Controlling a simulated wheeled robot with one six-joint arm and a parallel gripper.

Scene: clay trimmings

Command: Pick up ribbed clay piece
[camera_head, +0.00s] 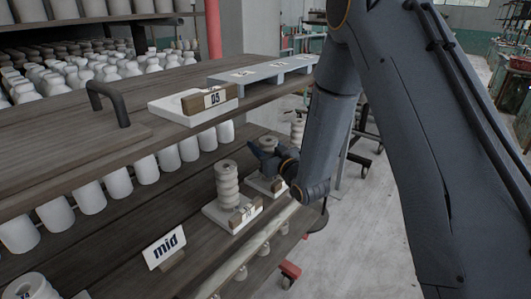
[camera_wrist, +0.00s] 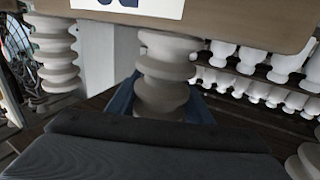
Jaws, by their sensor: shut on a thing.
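A ribbed pale clay piece (camera_wrist: 165,72) stands out in the middle of the wrist view, with a blue finger on either side of it. My gripper (camera_wrist: 160,105) is shut on this piece. In the head view my gripper (camera_head: 264,160) is low at the shelf's front edge. It partly hides a ribbed piece (camera_head: 272,173) at a white stand (camera_head: 265,186). I cannot tell whether the held piece touches its stand. Another ribbed piece (camera_head: 228,185) stands upright on a labelled white stand (camera_head: 222,217) to the left.
A "mid" sign (camera_head: 164,247) stands on the lower shelf. The upper shelf (camera_head: 60,150) carries a tray labelled 05 (camera_head: 172,109) and a grey rack (camera_head: 250,76). White cups hang or stand beneath it. Open floor (camera_head: 350,230) lies to the right.

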